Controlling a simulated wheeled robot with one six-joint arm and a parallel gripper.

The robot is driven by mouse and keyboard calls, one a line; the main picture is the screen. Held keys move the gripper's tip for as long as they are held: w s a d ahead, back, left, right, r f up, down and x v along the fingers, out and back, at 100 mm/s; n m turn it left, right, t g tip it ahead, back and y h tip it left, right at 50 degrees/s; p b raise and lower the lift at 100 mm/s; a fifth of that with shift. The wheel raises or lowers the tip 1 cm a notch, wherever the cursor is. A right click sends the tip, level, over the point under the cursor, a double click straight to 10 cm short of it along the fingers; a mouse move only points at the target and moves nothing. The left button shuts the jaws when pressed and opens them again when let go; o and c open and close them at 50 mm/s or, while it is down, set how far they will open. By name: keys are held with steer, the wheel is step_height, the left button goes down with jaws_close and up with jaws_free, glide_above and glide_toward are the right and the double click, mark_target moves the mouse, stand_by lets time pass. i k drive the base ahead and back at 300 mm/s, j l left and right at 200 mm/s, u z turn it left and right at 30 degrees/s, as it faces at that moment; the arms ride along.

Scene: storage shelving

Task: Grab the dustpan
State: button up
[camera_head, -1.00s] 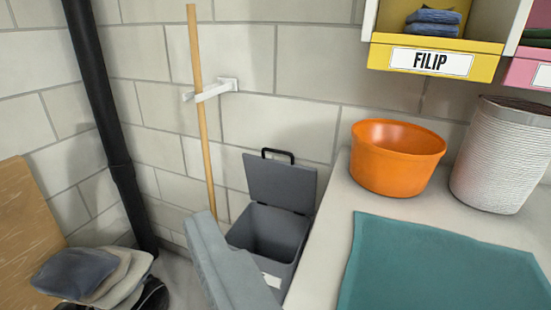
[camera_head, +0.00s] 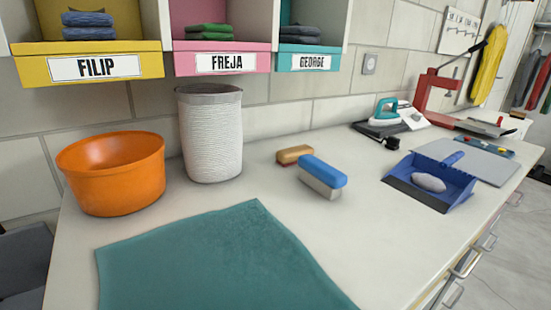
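A blue dustpan (camera_head: 433,180) lies on the white countertop, right of centre, with its open side towards the lower left. A pale greyish oval object (camera_head: 428,183) rests in its pan, and its short blue handle (camera_head: 453,159) points away to the upper right. My gripper is not in view.
A blue-and-white brush (camera_head: 322,177) and a brown brush (camera_head: 295,155) lie left of the dustpan. A teal cloth (camera_head: 220,265), orange bowl (camera_head: 112,175) and white basket (camera_head: 211,135) stand or lie further left. A grey board (camera_head: 465,158), iron (camera_head: 388,112) and red press (camera_head: 440,100) are behind it.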

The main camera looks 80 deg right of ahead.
mark_target(440, 186)
steer(key=z, duration=3.2)
